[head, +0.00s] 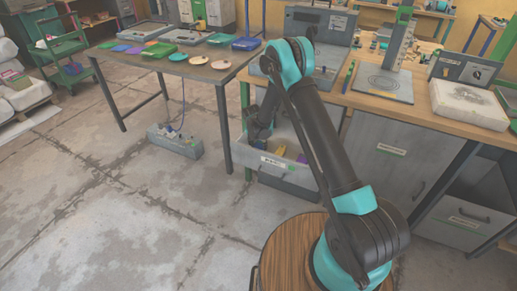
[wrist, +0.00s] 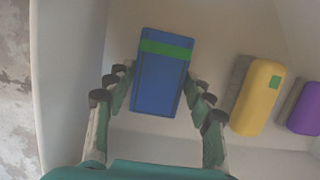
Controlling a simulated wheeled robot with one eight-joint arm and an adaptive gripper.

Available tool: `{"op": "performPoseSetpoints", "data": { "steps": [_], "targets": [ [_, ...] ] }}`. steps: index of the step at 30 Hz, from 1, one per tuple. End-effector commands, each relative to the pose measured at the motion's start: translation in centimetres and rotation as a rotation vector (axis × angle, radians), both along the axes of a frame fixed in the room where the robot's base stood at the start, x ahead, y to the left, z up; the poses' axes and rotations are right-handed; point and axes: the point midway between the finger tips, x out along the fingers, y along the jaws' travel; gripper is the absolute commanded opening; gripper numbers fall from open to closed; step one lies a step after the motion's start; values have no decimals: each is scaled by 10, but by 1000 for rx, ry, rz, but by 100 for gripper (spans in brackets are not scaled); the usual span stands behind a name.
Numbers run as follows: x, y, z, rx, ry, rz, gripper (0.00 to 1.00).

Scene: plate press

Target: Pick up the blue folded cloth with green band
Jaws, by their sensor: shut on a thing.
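The blue folded cloth with green band (wrist: 158,85) is in the middle of the wrist view, lying lengthwise between the fingers of my gripper (wrist: 160,80). The green band crosses it near its far end. My gripper is shut on the cloth, with fingers along its left and right sides. In the head view my gripper (head: 258,130) reaches down into the open drawer (head: 288,172), and the cloth is mostly hidden there. I cannot tell whether the cloth touches the drawer floor.
A yellow folded cloth (wrist: 258,97) with a green patch and a purple one (wrist: 304,108) lie to the right in the drawer. The drawer's left wall (wrist: 70,80) is close. The workbench (head: 345,88) stands above the drawer, and a side table (head: 185,68) stands left.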

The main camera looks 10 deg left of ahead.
Motion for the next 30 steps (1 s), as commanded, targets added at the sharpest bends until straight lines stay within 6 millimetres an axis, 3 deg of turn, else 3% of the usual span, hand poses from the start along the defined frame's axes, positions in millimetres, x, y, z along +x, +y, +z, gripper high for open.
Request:
{"op": "performPoseSetpoints", "data": {
  "steps": [5, 11, 24, 30],
  "targets": [
    [0, 0, 4, 0, 0, 0, 24],
    [0, 0, 23, 0, 0, 0, 24],
    [0, 0, 139, 0, 0, 0, 24],
    [0, 0, 178, 0, 0, 0, 24]
  ]
}}
